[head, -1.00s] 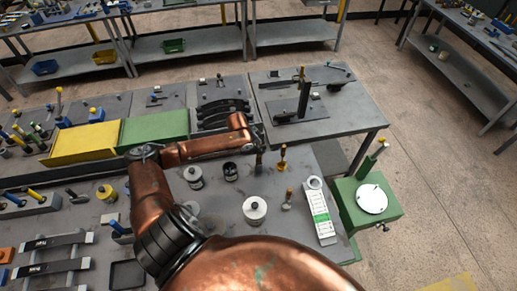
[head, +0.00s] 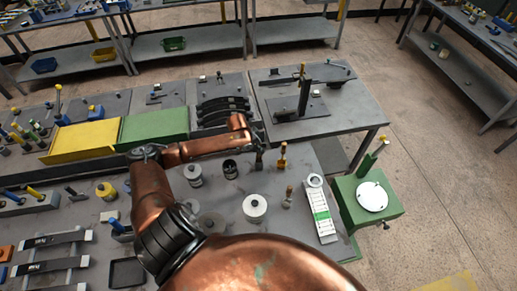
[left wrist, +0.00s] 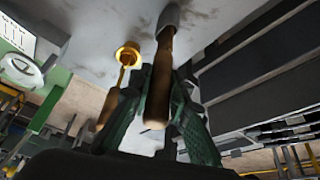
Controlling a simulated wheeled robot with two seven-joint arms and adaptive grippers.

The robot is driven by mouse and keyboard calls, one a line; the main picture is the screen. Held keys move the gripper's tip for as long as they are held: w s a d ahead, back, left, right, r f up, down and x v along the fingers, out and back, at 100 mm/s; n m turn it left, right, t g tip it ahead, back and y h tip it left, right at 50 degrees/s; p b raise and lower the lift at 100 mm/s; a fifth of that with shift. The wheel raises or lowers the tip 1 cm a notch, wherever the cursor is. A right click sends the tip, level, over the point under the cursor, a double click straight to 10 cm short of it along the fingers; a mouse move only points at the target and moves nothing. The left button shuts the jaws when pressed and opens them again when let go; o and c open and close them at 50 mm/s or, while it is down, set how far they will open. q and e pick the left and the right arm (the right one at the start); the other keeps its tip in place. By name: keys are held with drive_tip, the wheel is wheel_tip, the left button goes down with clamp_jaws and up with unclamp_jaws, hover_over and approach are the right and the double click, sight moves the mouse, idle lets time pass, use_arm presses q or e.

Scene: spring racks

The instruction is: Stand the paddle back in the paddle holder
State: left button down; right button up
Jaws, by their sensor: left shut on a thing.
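My left gripper (left wrist: 160,95) has green fingers and is shut on a brown wooden handle, which I take for the paddle (left wrist: 157,92). One end of the handle meets a grey rounded piece (left wrist: 170,16) at the tabletop. I cannot tell whether that piece is the paddle's own head or the paddle holder. In the head view my left gripper (head: 259,157) is small and dark beyond the jars, low over the table, and hides most of what it holds. My right gripper is not in view.
A brown-handled tool with a yellow base (head: 282,157) stands close to the right of my left gripper. Another tool (head: 288,197), a white-lidded jar (head: 255,208) and a white-green panel (head: 320,212) are nearer. A black rack (head: 222,109) and green box (head: 155,126) lie behind.

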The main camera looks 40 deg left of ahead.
use_arm(q)
drive_tip(key=shift+f, duration=0.55)
drive_tip(key=c, duration=1.7)
unclamp_jaws()
drive_tip(key=shift+c, duration=0.2)
drive_tip(key=shift+o, duration=0.3)
drive_tip(key=o, duration=0.4)
drive_tip(key=shift+o, duration=0.2)
drive_tip(key=shift+r, duration=0.15)
